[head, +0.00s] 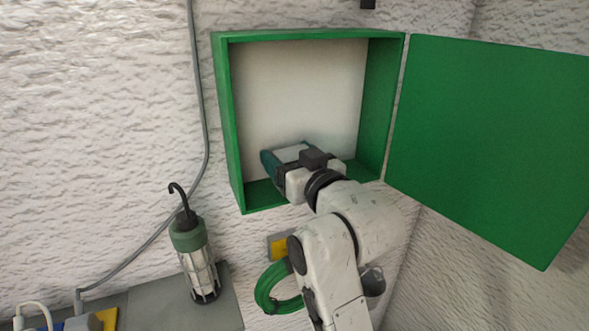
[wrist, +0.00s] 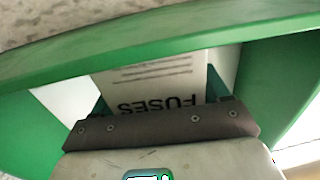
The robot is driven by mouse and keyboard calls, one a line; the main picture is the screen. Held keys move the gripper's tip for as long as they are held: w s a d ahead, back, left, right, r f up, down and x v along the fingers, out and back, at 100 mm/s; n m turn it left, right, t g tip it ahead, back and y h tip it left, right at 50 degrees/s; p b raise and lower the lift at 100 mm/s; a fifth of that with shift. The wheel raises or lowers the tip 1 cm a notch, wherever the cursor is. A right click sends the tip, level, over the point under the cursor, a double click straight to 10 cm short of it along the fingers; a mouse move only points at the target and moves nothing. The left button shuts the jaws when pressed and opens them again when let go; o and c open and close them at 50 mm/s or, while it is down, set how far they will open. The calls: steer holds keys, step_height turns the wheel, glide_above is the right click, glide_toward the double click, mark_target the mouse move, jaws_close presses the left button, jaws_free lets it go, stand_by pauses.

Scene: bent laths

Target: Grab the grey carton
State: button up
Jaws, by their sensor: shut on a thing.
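The grey carton (head: 291,153) is inside the open green cabinet (head: 238,120), low down, and mostly hidden by my gripper (head: 287,160) in the head view. In the wrist view the pale carton (wrist: 165,75) shows printed lines and the word FUSES upside down. My gripper (wrist: 160,98) is shut on it, with a teal finger on either side. The cabinet's green edge (wrist: 150,45) crosses the wrist view in front of the carton's far part. I cannot tell whether the carton touches the cabinet floor.
The cabinet door (head: 490,140) stands wide open to the right. A caged work lamp (head: 194,255) stands at the lower left on a grey surface (head: 165,306). A green cable coil (head: 268,290) and a yellow plate (head: 281,245) are below the cabinet. A grey cable (head: 200,90) runs down the wall.

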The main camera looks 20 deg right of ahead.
steer(key=shift+c, duration=0.4)
steer(key=shift+r, duration=0.55)
step_height(320, 180, up, 2)
steer(key=shift+r+b, duration=0.15)
steer(key=shift+b, duration=0.45)
steer(key=s+a+r+b, duration=0.4)
steer(key=s+r, duration=0.5)
steer(key=s, duration=0.4)
steer(key=shift+s+r, duration=0.15)
steer(key=shift+r, duration=0.15)
